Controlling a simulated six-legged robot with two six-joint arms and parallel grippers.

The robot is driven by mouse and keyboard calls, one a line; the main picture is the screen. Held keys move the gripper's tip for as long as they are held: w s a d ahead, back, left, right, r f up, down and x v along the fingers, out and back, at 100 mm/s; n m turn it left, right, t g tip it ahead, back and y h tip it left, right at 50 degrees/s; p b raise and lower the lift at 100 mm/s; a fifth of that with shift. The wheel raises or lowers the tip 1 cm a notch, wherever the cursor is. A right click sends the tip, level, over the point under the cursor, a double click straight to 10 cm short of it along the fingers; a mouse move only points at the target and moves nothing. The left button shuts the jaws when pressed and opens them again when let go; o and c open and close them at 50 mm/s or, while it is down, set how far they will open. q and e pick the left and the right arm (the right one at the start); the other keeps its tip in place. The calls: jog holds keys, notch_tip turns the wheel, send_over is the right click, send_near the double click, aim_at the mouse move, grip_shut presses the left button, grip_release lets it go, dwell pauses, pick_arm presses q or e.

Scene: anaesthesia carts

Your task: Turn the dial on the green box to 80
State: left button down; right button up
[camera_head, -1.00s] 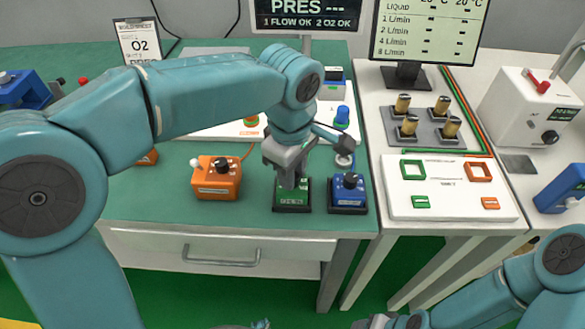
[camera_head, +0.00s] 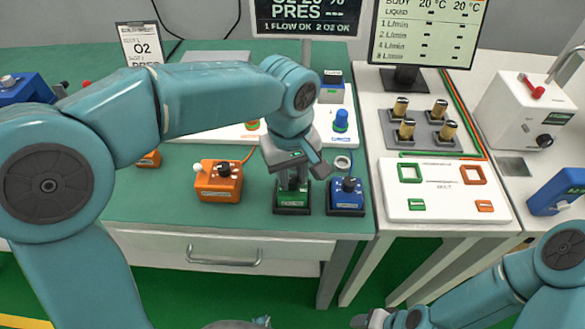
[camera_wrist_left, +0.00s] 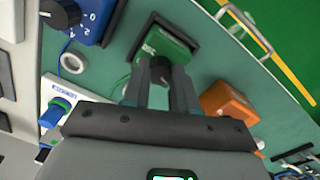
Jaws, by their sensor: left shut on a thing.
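The green box (camera_head: 293,207) stands on a dark base near the front right edge of the green table. My left gripper (camera_head: 293,184) is directly above it, pointing down. In the left wrist view, the green box (camera_wrist_left: 172,45) lies just beyond the fingertips, and the left gripper (camera_wrist_left: 162,77) is shut on its dark dial (camera_wrist_left: 161,64). The gripper hides most of the dial in the head view, and I cannot read its setting. My right gripper (camera_head: 372,319) is low at the bottom edge, away from the tables, and its jaws are unclear.
A blue box with a dial (camera_head: 347,196) stands close right of the green box. An orange box (camera_head: 219,182) stands to the left with a gap. A white ring (camera_head: 343,162) lies behind the blue box. A drawer handle (camera_head: 223,256) juts out in front, below the tabletop.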

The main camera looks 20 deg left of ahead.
pick_arm(q)
jog(key=m+p, duration=0.1)
jog(key=m, duration=0.2)
jog(key=shift+r+m, duration=0.15)
jog(key=shift+m, duration=0.25)
jog(key=m+p, duration=0.1)
jog(key=m, duration=0.2)
jog(key=shift+m+p, duration=0.3)
jog(key=shift+p, duration=0.05)
jog(key=m+p, duration=0.1)
jog(key=m, duration=0.2)
jog(key=shift+m, duration=0.3)
jog(key=m+p, duration=0.1)
jog(key=m, duration=0.2)
jog(key=shift+m, duration=0.3)
jog(key=m+p, duration=0.1)
jog(key=m, duration=0.2)
jog(key=shift+m+g+p, duration=0.3)
jog(key=shift+p, duration=0.1)
jog(key=m+p, duration=0.1)
jog(key=m, duration=0.2)
jog(key=shift+m, duration=0.4)
jog(key=m+p, duration=0.1)
jog(key=m, duration=0.3)
jog(key=shift+w+p, duration=0.1)
jog(key=shift+p, duration=0.3)
jog(key=shift+m+y+p, duration=0.3)
jog(key=shift+m+p, duration=0.2)
jog(key=shift+m, duration=1)
